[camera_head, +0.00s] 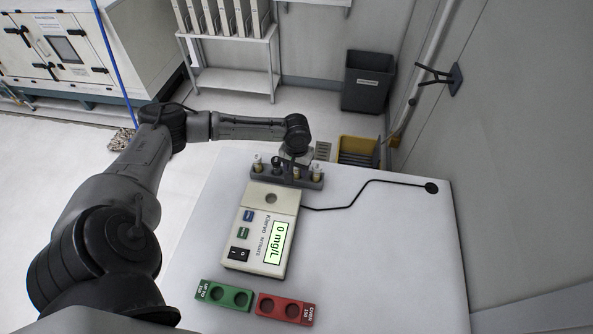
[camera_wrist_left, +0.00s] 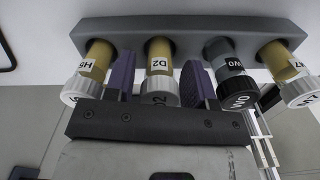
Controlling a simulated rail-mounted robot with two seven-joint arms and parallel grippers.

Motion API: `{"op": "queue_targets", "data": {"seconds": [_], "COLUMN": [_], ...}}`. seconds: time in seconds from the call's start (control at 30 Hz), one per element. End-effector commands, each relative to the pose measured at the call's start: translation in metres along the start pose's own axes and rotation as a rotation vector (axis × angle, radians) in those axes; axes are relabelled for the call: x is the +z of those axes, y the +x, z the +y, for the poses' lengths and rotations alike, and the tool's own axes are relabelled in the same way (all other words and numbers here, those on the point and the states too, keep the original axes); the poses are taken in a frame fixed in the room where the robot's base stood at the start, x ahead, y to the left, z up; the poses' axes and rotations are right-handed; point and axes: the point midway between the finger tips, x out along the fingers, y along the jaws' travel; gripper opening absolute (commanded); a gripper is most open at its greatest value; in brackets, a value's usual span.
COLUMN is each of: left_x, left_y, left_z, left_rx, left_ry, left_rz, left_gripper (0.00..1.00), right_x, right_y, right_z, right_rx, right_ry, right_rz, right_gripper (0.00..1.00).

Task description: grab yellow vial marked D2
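The yellow vial marked D2 (camera_wrist_left: 159,55) has a white cap and stands in a grey rack (camera_wrist_left: 200,26), second from the left in the left wrist view. My left gripper (camera_wrist_left: 158,85) is open, with its purple fingers on either side of this vial. The vial looks apart from the left finger; I cannot tell whether it touches the right one. In the head view, my left gripper (camera_head: 294,158) is at the rack (camera_head: 262,176) and largely covers that vial. My right gripper is not in view.
Beside D2 stand a yellow vial marked H5 (camera_wrist_left: 96,58) and a grey one (camera_wrist_left: 230,66); another yellow vial (camera_wrist_left: 279,60) is at the rack's end. A meter reading 0 mg/L (camera_head: 250,255), a green holder (camera_head: 223,296) and a red holder (camera_head: 285,309) are on the white table (camera_head: 390,265).

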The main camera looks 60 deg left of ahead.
Motion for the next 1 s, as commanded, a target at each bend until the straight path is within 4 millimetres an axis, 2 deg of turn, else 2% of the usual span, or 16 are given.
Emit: {"op": "queue_targets", "data": {"seconds": [0.07, 0.4, 0.77, 1.0], "left_x": [0.0, 0.0, 0.0, -0.001], "left_y": [0.0, 0.0, -0.006, -0.034], "left_z": [0.0, 0.0, 0.0, 0.0], "left_rx": [0.0, 0.0, 0.001, 0.002], "left_ry": [0.0, 0.0, 0.0, 0.0], "left_rz": [0.0, 0.0, 0.001, 0.001], "left_gripper": [0.42, 0.1, 0.1, 0.1], "right_x": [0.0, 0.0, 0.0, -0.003], "right_y": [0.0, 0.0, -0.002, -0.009], "right_z": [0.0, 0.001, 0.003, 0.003], "right_rx": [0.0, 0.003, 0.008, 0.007], "right_ry": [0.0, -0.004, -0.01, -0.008], "right_rz": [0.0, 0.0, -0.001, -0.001], "right_gripper": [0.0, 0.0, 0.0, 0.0]}}
